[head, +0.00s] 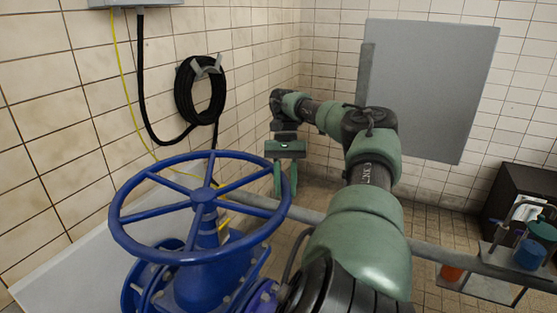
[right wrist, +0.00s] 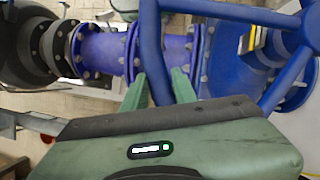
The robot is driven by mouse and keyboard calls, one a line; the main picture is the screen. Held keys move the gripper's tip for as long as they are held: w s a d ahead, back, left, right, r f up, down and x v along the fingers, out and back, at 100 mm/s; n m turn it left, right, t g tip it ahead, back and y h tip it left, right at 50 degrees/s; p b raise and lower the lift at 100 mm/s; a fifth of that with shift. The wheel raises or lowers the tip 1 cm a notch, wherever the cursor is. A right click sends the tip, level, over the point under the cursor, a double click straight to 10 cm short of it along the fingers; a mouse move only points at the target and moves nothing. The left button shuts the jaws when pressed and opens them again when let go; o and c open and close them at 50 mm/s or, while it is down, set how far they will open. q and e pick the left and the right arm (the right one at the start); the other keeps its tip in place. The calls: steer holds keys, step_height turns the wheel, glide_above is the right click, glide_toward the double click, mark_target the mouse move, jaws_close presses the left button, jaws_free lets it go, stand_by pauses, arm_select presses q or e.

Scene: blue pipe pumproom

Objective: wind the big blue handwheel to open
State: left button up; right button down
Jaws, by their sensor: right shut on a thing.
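The big blue handwheel (head: 203,197) sits on top of a blue valve body (head: 215,268) at the lower left of the head view. Its rim and spokes fill the upper right of the right wrist view (right wrist: 152,50). My right gripper (head: 284,180) comes in from the right and is at the wheel's right rim. In the right wrist view its two green fingers (right wrist: 160,88) stand one on each side of the blue rim, shut on it. My left gripper is not in view.
Blue flanged pipe (right wrist: 105,52) runs below the wheel. A coiled black hose (head: 200,90) hangs on the tiled wall behind. A grey panel (head: 425,85) is at the back right. A dark cabinet (head: 520,200) stands at the far right.

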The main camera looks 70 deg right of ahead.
steer(key=shift+d+r, duration=0.35)
steer(key=c, duration=1.2)
jaws_free()
steer(key=shift+w, duration=0.1)
steer(key=shift+o, duration=0.4)
steer(key=shift+w+d+f, duration=0.1)
steer(key=shift+d+f, duration=0.05)
steer(key=shift+f, duration=0.2)
steer(key=shift+r, duration=0.45)
steer(key=shift+w+d+r+p, duration=0.15)
steer(key=shift+d+r+p, duration=0.15)
steer(key=shift+r+p, duration=0.4)
steer(key=p+v, duration=0.5)
steer(key=p, duration=0.3)
steer(key=shift+d+r+p, duration=0.2)
steer(key=shift+p, duration=0.6)
